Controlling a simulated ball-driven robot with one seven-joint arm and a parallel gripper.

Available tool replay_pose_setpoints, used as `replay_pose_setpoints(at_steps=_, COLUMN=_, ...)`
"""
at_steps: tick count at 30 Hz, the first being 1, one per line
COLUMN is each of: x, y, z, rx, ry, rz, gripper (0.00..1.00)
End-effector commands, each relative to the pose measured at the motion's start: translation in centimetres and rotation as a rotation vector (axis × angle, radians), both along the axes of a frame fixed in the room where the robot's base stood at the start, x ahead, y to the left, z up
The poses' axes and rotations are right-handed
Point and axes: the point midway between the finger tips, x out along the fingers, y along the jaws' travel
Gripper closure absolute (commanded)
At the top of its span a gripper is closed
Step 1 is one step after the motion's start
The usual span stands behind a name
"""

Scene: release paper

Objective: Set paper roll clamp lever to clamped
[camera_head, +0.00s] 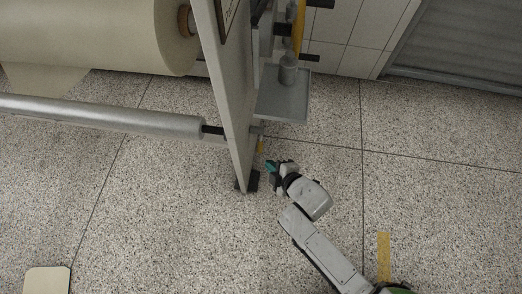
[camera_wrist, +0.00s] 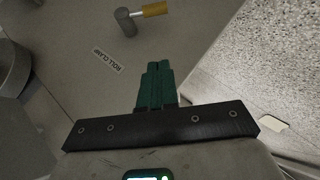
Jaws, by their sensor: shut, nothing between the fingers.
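The clamp lever has a grey round hub (camera_wrist: 125,22) and a yellow handle (camera_wrist: 155,9) that points right at the top of the wrist view. In the head view the yellow handle (camera_head: 261,146) shows small beside the upright frame panel. A "ROLL CLAMP" label (camera_wrist: 107,61) is on the panel below the hub. My gripper (camera_wrist: 157,65) has green fingers shut together, with nothing between them. It is apart from the lever, below the handle in the wrist view. In the head view my gripper (camera_head: 269,165) is just right of the panel's lower end. The paper roll (camera_head: 90,35) is at upper left.
The tall grey frame panel (camera_head: 228,95) stands left of my gripper. A grey shelf (camera_head: 282,103) with a cylinder (camera_head: 288,70) juts out above it. The speckled floor to the right is open, with a yellow strip (camera_head: 383,255).

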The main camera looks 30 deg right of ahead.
Motion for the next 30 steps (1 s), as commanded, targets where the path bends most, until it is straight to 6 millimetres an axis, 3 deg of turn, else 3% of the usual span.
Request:
replay_pose_setpoints(at_steps=8, x=1.4, y=0.1, z=-1.1, rx=0.001, ry=-0.001, rz=-0.003, gripper=1.0)
replay_pose_setpoints(at_steps=22, x=8.5, y=1.0, z=-6.5, rx=-0.001, ry=0.0, rz=-0.001, gripper=1.0)
replay_pose_setpoints(at_steps=30, x=9.7, y=-1.0, z=-8.4, rx=0.001, ry=0.0, rz=-0.004, gripper=1.0)
